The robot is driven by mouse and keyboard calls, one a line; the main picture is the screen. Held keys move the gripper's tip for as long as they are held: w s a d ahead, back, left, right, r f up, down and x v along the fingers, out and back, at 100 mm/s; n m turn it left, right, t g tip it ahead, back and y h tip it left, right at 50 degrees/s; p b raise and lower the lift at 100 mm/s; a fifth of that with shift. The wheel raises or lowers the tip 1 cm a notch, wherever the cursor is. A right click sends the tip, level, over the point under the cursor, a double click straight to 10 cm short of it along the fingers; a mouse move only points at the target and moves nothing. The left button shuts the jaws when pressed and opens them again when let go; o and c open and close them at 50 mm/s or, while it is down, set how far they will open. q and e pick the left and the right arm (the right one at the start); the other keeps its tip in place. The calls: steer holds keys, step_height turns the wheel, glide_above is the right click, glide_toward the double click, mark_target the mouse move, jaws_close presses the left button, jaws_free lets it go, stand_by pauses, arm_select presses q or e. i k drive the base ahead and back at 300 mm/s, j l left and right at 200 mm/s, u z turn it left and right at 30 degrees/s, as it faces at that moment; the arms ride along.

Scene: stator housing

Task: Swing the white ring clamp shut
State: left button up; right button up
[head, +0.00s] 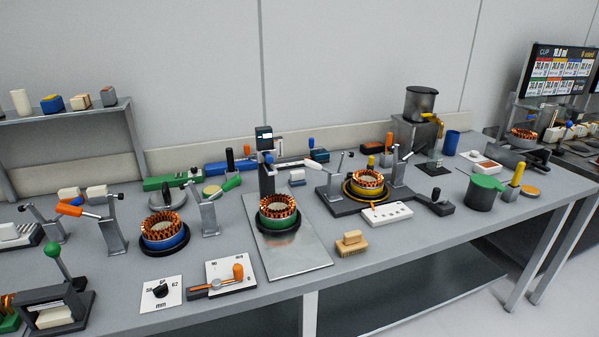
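I cannot tell for certain which part is the white ring clamp. A white arm (293,163) reaches right from the dark upright post (266,172) at the middle station, and its right end lies near a blue-topped part (319,155). Below the post, a copper-wound stator in a green ring (278,219) sits on a black round base on a metal plate (300,253). The white arm lies behind the stator and apart from it. Neither of my grippers shows in the head view.
A blue-ringed stator (164,239) stands left and a yellow-ringed one (367,191) right, with upright grey clamp posts (209,216) beside them. A brush (351,243), dial plate (161,291) and green-lidded pot (484,193) stand around. The plate's front is clear.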

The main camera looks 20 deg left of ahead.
mark_target(312, 163)
steer(key=k+j, duration=0.2)
steer(key=j, duration=0.2)
steer(key=k+j, duration=0.2)
steer(key=j, duration=0.2)
steer(key=k+j, duration=0.1)
steer(key=j, duration=0.3)
steer(key=k+j, duration=0.1)
steer(key=j, duration=0.25)
steer(key=i+j, duration=0.15)
steer(key=i+z, duration=0.05)
steer(key=i, duration=0.05)
